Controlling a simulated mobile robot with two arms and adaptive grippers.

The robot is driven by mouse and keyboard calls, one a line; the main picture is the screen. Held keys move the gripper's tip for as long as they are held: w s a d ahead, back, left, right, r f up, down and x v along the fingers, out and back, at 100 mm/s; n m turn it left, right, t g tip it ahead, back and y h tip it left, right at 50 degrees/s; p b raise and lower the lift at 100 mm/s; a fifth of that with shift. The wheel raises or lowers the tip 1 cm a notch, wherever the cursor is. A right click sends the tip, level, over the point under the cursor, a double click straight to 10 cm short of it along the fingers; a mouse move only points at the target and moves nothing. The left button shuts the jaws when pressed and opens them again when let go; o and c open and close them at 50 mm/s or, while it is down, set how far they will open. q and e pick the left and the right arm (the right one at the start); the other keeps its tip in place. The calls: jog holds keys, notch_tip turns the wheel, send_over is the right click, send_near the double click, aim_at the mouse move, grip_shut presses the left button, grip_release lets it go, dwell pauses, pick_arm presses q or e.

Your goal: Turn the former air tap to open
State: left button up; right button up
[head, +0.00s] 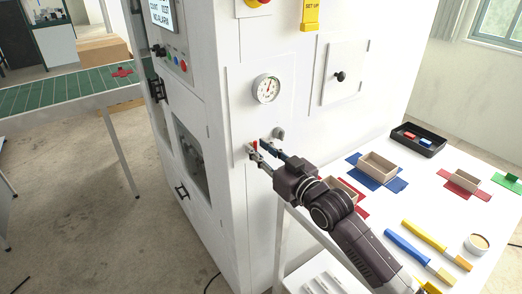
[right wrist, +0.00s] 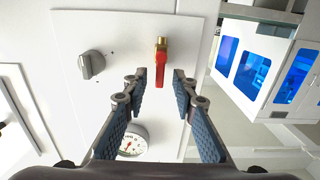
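The air tap has a red lever (right wrist: 160,72) on a brass body (right wrist: 161,44), mounted on the white machine panel. In the right wrist view the lever points down the picture, toward the gauge, in line with the brass body. In the head view the lever (head: 254,145) shows only as a small red patch, mostly hidden by my gripper. My right gripper (right wrist: 160,84) is open, one finger on each side of the lever's free end. I cannot tell whether either finger touches it. The right gripper (head: 259,148) reaches the machine's front in the head view. My left gripper is not in view.
A grey knob (right wrist: 92,65) and a pressure gauge (right wrist: 131,141) are close to the tap. The gauge (head: 267,88) sits above it in the head view. A white table (head: 440,215) with boxes, blanks and a black tray (head: 418,142) stands at right. A green conveyor (head: 60,93) is at left.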

jog(key=v, duration=1.2)
jog(key=s+d+f+m+g+h, duration=0.1)
jog(key=s+d+f+g+h, duration=0.15)
jog(key=s+f, duration=0.5)
jog(key=s+d+f+m+g+h, duration=0.2)
jog(key=s+f+h, duration=0.15)
jog(key=f, duration=0.65)
jog(key=s+d+f+m+g+h, duration=0.1)
jog(key=s+d+f+g+h, duration=0.3)
jog(key=s, duration=0.7)
jog(key=s+d+f+m+g, duration=0.1)
jog(key=s+d+f+g, duration=0.2)
jog(key=s+d+f, duration=0.55)
jog(key=s+a+f, duration=0.1)
jog(key=s+f, duration=0.1)
jog(key=f, duration=0.9)
jog(key=s+a+f, duration=0.1)
jog(key=f, duration=1)
jog(key=s+d+f+g, duration=0.2)
jog(key=s+f, duration=1.5)
jog(key=f, duration=0.1)
jog(key=shift+d+h+b, duration=0.25)
jog(key=shift+h+b, duration=0.05)
jog(key=shift+b, duration=0.1)
